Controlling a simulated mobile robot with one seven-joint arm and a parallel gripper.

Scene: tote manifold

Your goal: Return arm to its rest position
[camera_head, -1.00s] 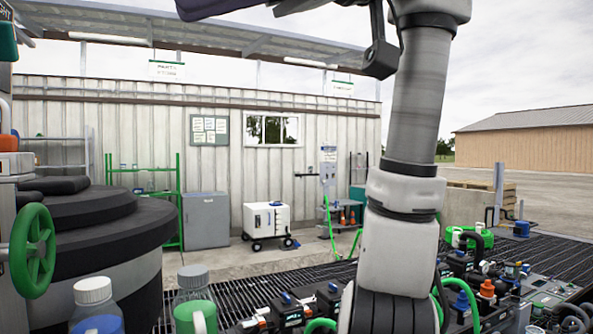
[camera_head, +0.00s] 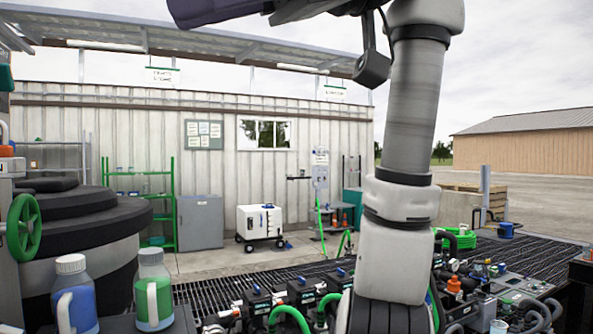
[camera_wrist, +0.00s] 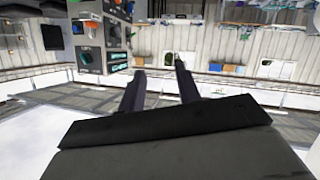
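My arm (camera_head: 412,110) stands raised on the right of the head view, its upper links running out of the top edge. In the wrist view my gripper (camera_wrist: 159,68) shows two dark fingers standing apart with nothing between them, so it is open and empty. Its fingertips are clear of any surface. In the head view only a dark purple part shows at the top edge, and the fingertips cannot be made out there.
A blue-filled bottle (camera_head: 74,293) and a green-filled bottle (camera_head: 153,289) stand at lower left, near a green handwheel (camera_head: 24,228). Black fittings and green hoses (camera_head: 290,315) crowd around my arm's base. A white wheeled box (camera_head: 260,222) stands farther back on open floor.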

